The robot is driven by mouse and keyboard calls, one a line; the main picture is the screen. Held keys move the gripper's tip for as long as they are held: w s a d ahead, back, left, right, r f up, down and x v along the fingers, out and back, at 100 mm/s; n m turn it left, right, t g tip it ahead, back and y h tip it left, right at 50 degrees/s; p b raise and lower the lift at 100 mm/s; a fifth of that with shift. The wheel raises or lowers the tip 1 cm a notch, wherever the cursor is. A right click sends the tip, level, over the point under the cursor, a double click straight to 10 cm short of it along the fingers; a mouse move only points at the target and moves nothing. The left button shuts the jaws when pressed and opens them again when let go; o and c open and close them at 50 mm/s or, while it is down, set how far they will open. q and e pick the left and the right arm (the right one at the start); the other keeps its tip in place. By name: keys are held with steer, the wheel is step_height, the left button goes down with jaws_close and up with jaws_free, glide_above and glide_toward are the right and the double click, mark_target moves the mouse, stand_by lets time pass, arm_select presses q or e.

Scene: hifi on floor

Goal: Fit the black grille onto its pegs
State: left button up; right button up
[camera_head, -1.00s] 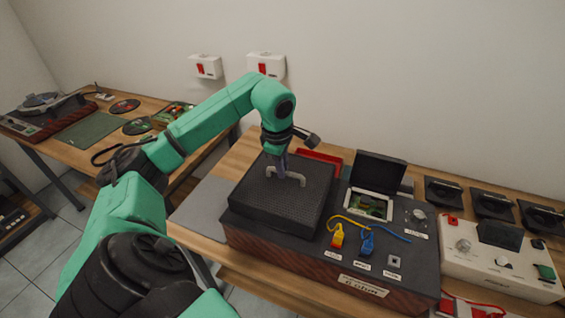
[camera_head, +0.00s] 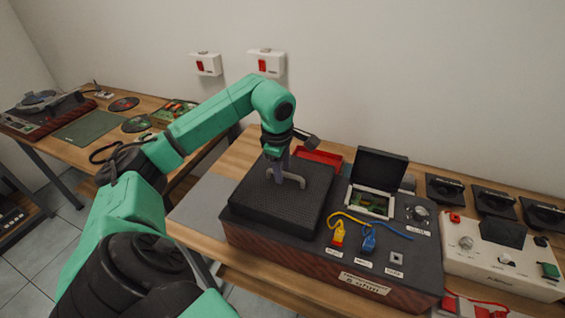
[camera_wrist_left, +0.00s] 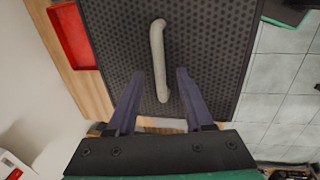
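The black grille (camera_head: 262,203), a square perforated panel with a pale grey bar handle (camera_head: 293,180), lies over the left part of the hifi unit (camera_head: 290,262). It looks flat and on or very close to the unit's top. Its pegs are hidden beneath it. My left gripper (camera_head: 283,172) is down at the handle. In the left wrist view, its two purple fingers (camera_wrist_left: 160,74) stand on either side of the handle (camera_wrist_left: 158,55), apart, with a visible gap on each side. The grille (camera_wrist_left: 215,45) fills the middle of that view. My right gripper is not in view.
An open-lidded box with a circuit board (camera_head: 370,202) and yellow and blue plugs (camera_head: 338,234) are on the unit, right of the grille. A red tray (camera_head: 318,157) lies behind. A white console (camera_head: 500,262) stands right. A grey mat (camera_head: 200,207) lies left.

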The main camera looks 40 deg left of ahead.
arm_select(q)
steer(key=shift+r, duration=0.45)
step_height(320, 180, up, 13)
steer(key=s+p, duration=0.2)
steer(key=shift+s+d+r, duration=0.2)
steer(key=shift+s+d, duration=0.2)
steer(key=shift+w, duration=0.1)
step_height(320, 180, up, 8)
steer(key=p, duration=0.8)
steer(key=shift+p, duration=0.35)
